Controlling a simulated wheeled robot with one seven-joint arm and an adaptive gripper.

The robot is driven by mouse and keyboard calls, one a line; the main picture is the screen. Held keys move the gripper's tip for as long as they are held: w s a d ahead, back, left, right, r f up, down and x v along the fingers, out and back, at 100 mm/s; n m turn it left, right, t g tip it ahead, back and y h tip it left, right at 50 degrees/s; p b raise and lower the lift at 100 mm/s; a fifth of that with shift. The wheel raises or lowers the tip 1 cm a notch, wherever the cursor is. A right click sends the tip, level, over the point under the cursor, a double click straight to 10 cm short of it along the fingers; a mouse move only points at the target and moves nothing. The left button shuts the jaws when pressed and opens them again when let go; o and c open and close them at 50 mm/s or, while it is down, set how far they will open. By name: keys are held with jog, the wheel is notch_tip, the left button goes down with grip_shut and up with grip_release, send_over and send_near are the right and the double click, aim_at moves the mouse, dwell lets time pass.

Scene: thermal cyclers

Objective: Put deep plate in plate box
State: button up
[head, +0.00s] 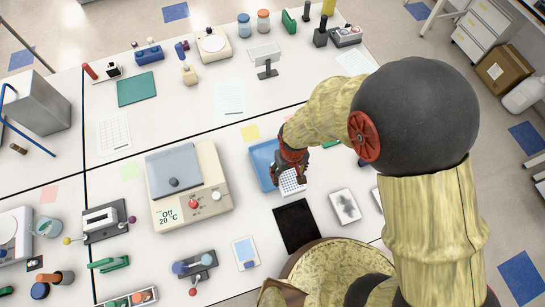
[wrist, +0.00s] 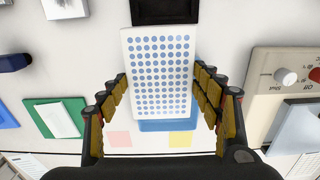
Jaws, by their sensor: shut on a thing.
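The deep plate is white with rows of blue wells; it shows in the wrist view (wrist: 158,65) and partly in the head view (head: 291,184). My gripper (wrist: 162,82) is shut on the deep plate, with one finger at each long side. In the head view my gripper (head: 292,168) hides part of the plate. A blue open box (head: 261,155), seemingly the plate box, lies by the gripper in the head view. In the wrist view the blue box (wrist: 168,126) shows past the plate's lower end and is mostly hidden by it. Their height gap is unclear.
A thermal cycler (head: 187,187) with a grey lid stands to the left. A yellow note (head: 250,133) lies behind the box.

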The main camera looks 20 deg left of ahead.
jog(key=w+a+f+p, duration=0.1)
jog(key=w+a+f, duration=0.2)
jog(key=a+f, duration=0.1)
jog(key=w+a+f+p, duration=0.1)
jog(key=w+a+f, duration=0.3)
jog(key=shift+w, duration=0.2)
notch_tip(320, 180, down, 3)
jog(key=shift+w+a+f+p, duration=0.15)
jog(key=shift+p, duration=0.4)
jog(key=shift+f, duration=0.25)
jog(key=shift+f, duration=0.15)
jog(key=o, duration=1.1)
jog(key=shift+o, duration=0.6)
notch_tip(320, 180, up, 12)
jog(key=b, duration=0.2)
jog(key=shift+r, duration=0.2)
